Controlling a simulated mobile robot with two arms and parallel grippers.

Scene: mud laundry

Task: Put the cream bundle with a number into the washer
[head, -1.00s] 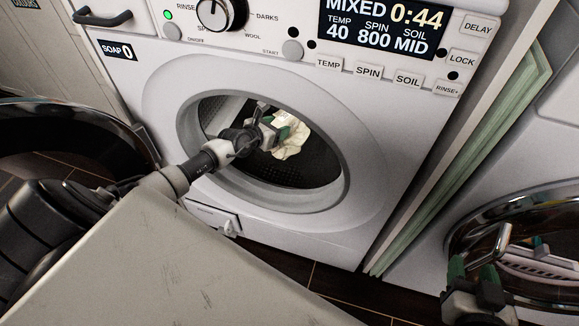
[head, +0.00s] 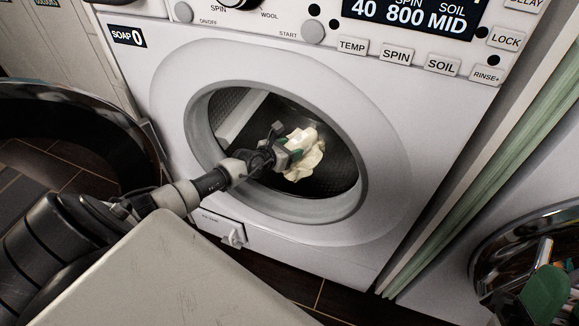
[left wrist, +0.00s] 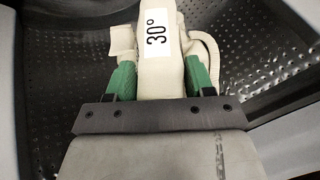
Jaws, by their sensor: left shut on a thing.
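The cream bundle (head: 308,162) is inside the drum of the front washer (head: 400,160). In the left wrist view the bundle (left wrist: 162,70) shows a white label reading 30°. My left gripper (head: 290,150) reaches through the round opening and is shut on the bundle, with its green fingers on either side. The perforated dark drum wall shows around it. I cannot tell whether the bundle touches the drum's bottom. Part of my right gripper (head: 545,296), a green finger, shows at the lower right edge; its state is unclear.
The washer's open round door (head: 130,160) hangs at the left, close to my left arm. A second machine with a chrome-ringed round door (head: 490,250) is at the lower right. A pale green panel (head: 470,190) stands between the machines.

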